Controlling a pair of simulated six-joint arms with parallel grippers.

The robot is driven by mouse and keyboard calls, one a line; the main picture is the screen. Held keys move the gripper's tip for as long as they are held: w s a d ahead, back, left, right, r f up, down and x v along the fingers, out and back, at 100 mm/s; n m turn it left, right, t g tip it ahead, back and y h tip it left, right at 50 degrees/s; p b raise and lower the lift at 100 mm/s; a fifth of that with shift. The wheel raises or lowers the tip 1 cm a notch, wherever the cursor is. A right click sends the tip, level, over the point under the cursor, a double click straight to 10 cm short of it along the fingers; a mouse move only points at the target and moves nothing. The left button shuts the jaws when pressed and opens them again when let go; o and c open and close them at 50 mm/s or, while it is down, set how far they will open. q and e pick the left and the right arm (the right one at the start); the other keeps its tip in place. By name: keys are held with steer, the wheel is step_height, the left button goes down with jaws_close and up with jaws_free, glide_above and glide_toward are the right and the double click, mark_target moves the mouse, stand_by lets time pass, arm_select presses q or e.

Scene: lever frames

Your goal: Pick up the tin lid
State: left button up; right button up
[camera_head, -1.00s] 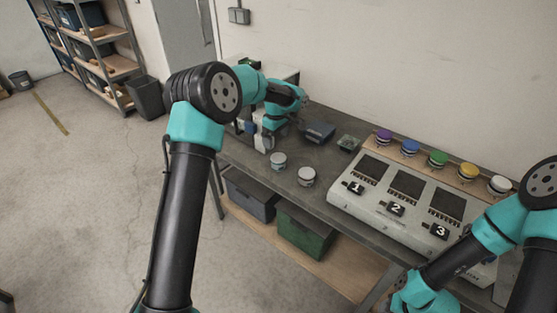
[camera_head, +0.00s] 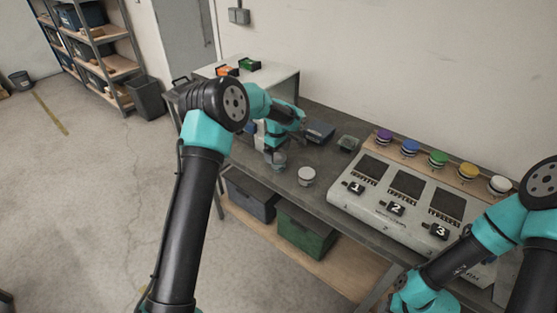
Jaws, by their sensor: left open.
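Two small round tins stand on the grey workbench (camera_head: 317,202). The nearer tin (camera_head: 306,178) has a pale, flat top and stands clear. The farther tin (camera_head: 279,164) is partly covered by my left gripper (camera_head: 274,151), which is open and close above it. I cannot tell whether the fingers touch it, and its lid is mostly hidden. My right arm's wrist shows at the lower right, but its gripper is not visible.
A pale console (camera_head: 383,222) with blocks numbered 1, 2 and 3 stands to the right. Several colour-topped knobs line a wooden strip behind it.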

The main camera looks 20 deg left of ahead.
arm_select(q)
step_height(320, 180, down, 2)
stand_by(0.5)
steer(key=c, duration=1)
steer(key=shift+r, duration=0.45)
step_height(320, 180, up, 3)
steer(key=shift+f, duration=0.1)
steer(key=s+d, duration=0.2)
steer(key=s, duration=0.3)
steer(key=s+d+r, duration=0.1)
steer(key=s, duration=0.4)
steer(key=s+d, duration=0.2)
steer(key=s, duration=0.3)
steer(key=shift+d+r, duration=0.15)
steer(key=shift+d, duration=0.15)
